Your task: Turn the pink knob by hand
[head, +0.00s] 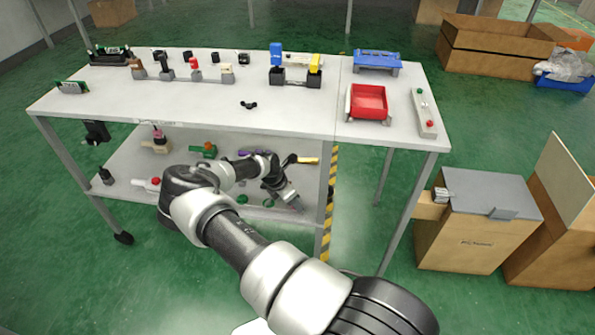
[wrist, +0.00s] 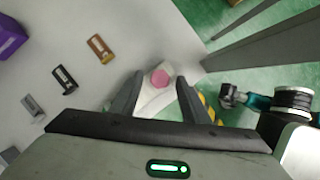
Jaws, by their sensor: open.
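The pink knob (wrist: 160,77) shows in the wrist view as a small round pink cap on a pale block-like base (wrist: 152,99). My gripper (wrist: 160,86) is open, with one dark finger on each side of the knob in the picture. Gaps show between the knob and both fingers; I cannot tell how far the tips are from it in depth. In the head view my gripper (head: 290,199) is low at the right end of the lower shelf (head: 125,174), and the knob cannot be made out there.
In the wrist view an orange bracket (wrist: 100,48), a black bracket (wrist: 65,79) and a purple block (wrist: 10,38) lie to the left. In the head view the tabletop (head: 200,107) overhangs the shelf, and a striped post (head: 329,190) stands right of my gripper.

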